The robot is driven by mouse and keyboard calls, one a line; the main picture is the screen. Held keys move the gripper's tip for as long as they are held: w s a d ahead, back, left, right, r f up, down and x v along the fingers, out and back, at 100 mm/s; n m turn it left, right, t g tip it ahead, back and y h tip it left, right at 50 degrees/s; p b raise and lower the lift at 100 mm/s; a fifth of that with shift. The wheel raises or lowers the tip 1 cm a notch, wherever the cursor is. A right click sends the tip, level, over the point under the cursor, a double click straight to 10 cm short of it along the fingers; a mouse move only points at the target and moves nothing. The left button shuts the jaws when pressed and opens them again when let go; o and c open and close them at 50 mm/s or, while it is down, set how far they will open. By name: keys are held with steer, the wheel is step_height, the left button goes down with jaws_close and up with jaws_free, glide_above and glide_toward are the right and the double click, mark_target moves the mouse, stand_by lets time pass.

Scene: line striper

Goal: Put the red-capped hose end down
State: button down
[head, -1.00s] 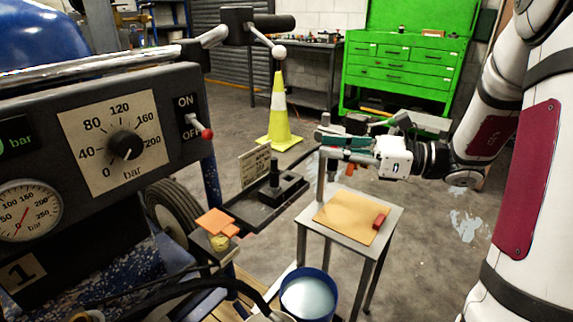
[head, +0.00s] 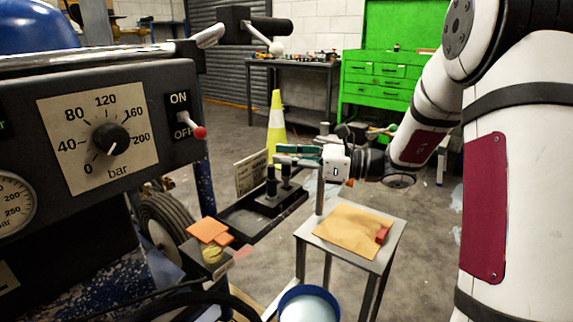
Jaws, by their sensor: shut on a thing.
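My gripper (head: 298,155), with green-sided fingers, reaches left from the arm over the black tray and is shut. A dark upright cylinder (head: 286,171) shows just below its fingers, at the black block (head: 275,200). I cannot tell whether it touches the block. A second dark upright post (head: 271,183) stands on the block to its left. I cannot make out a red cap on the cylinder; the fingers hide its top. A small red piece (head: 382,234) lies on the brown sheet (head: 348,228) on the small grey table.
The small metal table (head: 395,245) has a grey post (head: 320,190) at its back corner. The black tray (head: 245,222) holds the block and an upright card (head: 251,172). A yellow cone (head: 277,125) stands behind. A blue bucket (head: 308,300) is below; the control panel (head: 100,150) is at left.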

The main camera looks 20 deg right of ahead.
steer(key=shift+f, duration=0.15)
steer(key=shift+f, duration=0.5)
steer(key=c, duration=1.5)
jaws_free()
steer(key=shift+c, duration=0.2)
steer(key=shift+r, duration=0.1)
